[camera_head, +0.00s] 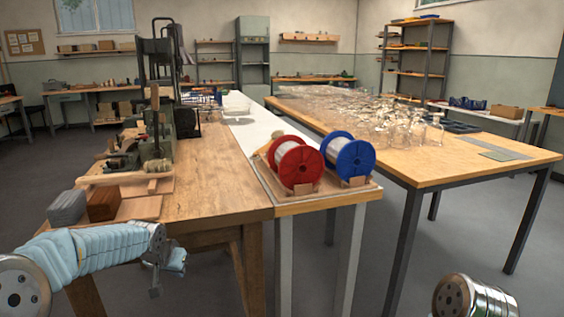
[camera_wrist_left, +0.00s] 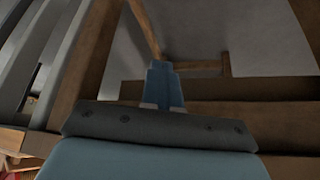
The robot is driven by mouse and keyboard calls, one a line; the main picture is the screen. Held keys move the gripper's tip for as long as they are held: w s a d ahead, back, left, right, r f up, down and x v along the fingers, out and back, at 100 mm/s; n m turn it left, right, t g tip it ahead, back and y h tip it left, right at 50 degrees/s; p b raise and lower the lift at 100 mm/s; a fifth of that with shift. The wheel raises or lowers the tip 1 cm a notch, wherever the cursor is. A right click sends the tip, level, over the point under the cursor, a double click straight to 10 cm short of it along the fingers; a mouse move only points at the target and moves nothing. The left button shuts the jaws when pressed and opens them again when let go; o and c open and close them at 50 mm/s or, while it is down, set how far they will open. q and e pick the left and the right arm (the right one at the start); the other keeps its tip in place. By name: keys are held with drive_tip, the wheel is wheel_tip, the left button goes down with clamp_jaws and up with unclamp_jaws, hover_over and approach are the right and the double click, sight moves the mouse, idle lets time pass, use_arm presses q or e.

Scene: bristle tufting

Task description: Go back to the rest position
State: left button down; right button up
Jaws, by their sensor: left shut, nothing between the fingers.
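My left gripper (camera_head: 156,289) hangs from my blue-sleeved left arm at the lower left in the head view. My right arm shows only as a metal joint at the lower right of the head view. My right gripper is out of view.
A red spool (camera_head: 298,165) and a blue spool (camera_head: 350,153) stand on a board on the narrow table. A tufting machine (camera_head: 160,70) stands on the workbench, with blocks (camera_head: 104,204) near its front-left corner. Glassware (camera_head: 385,120) covers much of the right table (camera_head: 440,165). Open floor lies at right.

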use_arm(q)
drive_tip(key=s+d+f+g+h, duration=0.1)
drive_tip(key=s+d+f, duration=0.3)
drive_tip(key=f, duration=0.3)
drive_tip(key=s+d+f+g+h, duration=0.1)
drive_tip(key=s+d+f, duration=0.25)
drive_tip(key=f, duration=0.45)
drive_tip(key=s+d+f+g+h, duration=0.1)
drive_tip(key=s+d+f, duration=0.25)
drive_tip(key=f, duration=0.35)
drive_tip(key=s+d+f+n, duration=0.1)
drive_tip(key=s+d+f, duration=0.1)
drive_tip(key=s, duration=0.5)
drive_tip(key=s+d+f+g, duration=0.1)
drive_tip(key=s+d+f, duration=0.1)
drive_tip(key=s+f, duration=0.2)
drive_tip(key=s+d+f+n+g, duration=0.1)
drive_tip(key=s+f, duration=0.3)
drive_tip(key=s, duration=0.6)
drive_tip(key=shift+s+d+n+h, duration=0.15)
drive_tip(key=shift+d+n+h, duration=0.2)
drive_tip(key=shift+d, duration=0.3)
